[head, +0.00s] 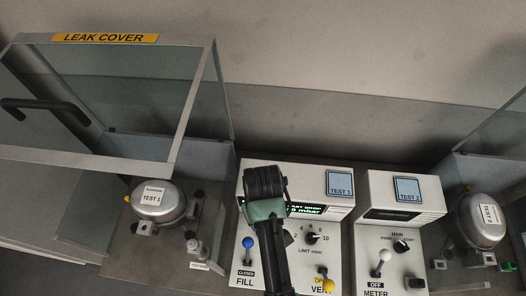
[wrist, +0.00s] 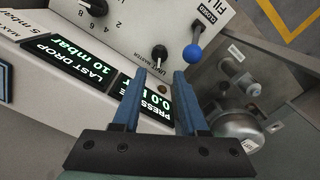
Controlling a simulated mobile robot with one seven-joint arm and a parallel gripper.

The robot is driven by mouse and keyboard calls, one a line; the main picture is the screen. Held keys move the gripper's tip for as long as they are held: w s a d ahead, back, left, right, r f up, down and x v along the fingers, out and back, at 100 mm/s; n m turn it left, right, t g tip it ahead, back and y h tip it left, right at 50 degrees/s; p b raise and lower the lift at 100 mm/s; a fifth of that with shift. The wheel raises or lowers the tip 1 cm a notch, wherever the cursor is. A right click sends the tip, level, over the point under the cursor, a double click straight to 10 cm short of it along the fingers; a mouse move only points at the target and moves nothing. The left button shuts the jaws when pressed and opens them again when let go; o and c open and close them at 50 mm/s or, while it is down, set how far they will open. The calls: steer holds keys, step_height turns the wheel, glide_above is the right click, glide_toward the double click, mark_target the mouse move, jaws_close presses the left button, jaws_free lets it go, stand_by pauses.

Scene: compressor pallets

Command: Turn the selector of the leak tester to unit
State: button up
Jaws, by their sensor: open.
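The leak tester is the white sloped console (head: 318,262) labelled TEST 1, with a LIMIT dial, a FILL lever and a VENT lever. In the wrist view its panel (wrist: 125,48) appears turned over. A small black selector knob (wrist: 159,53) with a pale pointer line stands there beside small print I cannot read surely. My gripper (wrist: 160,75) is open and empty, its two blue fingers apart. The knob appears just beyond the fingertips, between their lines; I see no contact. In the head view my arm hides the knob and the fingers.
The blue-knobbed FILL lever (wrist: 193,53) stands close to the right fingertip. A yellow-knobbed VENT lever (head: 327,283) and LIMIT dial (head: 312,238) are nearby. A METER console (head: 395,250) stands right. The raised leak cover (head: 190,110) and a compressor (head: 158,201) are left.

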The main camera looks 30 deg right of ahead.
steer(key=shift+r, duration=1.5)
